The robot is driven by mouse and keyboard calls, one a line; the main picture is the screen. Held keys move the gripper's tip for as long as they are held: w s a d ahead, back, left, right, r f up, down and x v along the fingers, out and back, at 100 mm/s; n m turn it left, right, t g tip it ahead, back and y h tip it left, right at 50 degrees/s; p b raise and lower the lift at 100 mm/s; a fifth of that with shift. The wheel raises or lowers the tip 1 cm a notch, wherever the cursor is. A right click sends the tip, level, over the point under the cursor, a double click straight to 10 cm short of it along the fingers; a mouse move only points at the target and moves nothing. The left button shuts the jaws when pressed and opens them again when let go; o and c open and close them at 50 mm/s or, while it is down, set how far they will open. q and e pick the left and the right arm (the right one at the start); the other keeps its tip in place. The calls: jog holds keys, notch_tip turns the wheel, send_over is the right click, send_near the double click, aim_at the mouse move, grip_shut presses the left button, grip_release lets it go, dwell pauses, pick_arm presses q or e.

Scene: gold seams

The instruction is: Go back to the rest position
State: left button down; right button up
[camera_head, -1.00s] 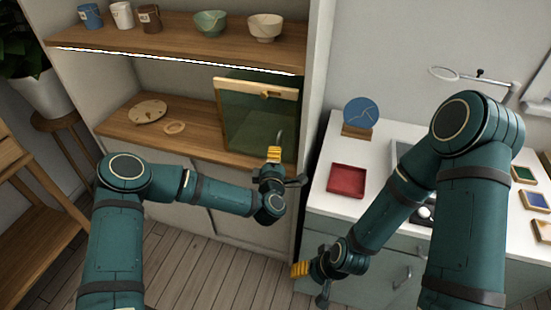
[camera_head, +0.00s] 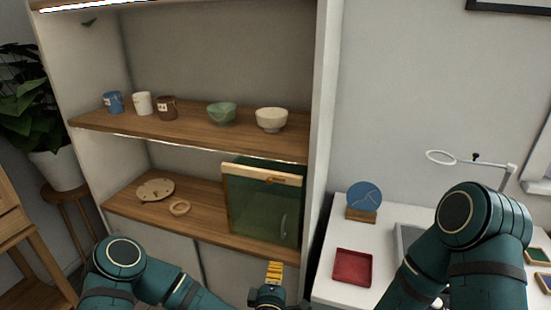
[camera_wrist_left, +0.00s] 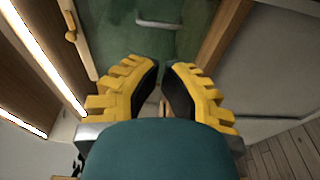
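My left gripper (camera_head: 274,272) is low in the middle of the head view, in front of the shelf unit and below the green-fronted cabinet (camera_head: 262,214). In the left wrist view the left gripper (camera_wrist_left: 165,75) has two yellow-and-black fingers with a gap between them and nothing held. The cabinet's green panel (camera_wrist_left: 188,38) shows beyond the fingers, apart from them. My right arm (camera_head: 465,235) comes in at the lower right of the head view. The right gripper lies below the head view's edge.
The upper shelf (camera_head: 190,135) bears a blue mug (camera_head: 114,103), a white mug, a brown mug, a green bowl (camera_head: 221,113) and a cream bowl (camera_head: 271,119). A wooden palette-like plate and a ring lie on the lower shelf. A red tray (camera_head: 352,267) and a blue disc (camera_head: 364,197) stand on the white counter.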

pick_arm(q)
jog(key=s+f+m+g+h, duration=0.4)
jog(key=s+f+m+g, duration=0.3)
jog(key=f+m, duration=0.2)
jog(key=s+a+f+m+g+y, duration=0.1)
jog(key=s+a+f+m+g, duration=0.1)
jog(key=s+a+g, duration=0.2)
jog(key=s+a+f+m+g+y, duration=0.1)
jog(key=s+a+f+m+g, duration=0.1)
jog(key=s+a+g, duration=0.3)
jog(key=s+a+m, duration=0.1)
jog(key=s, duration=0.3)
jog(key=shift+s+f, duration=0.25)
jog(key=shift+s, duration=0.1)
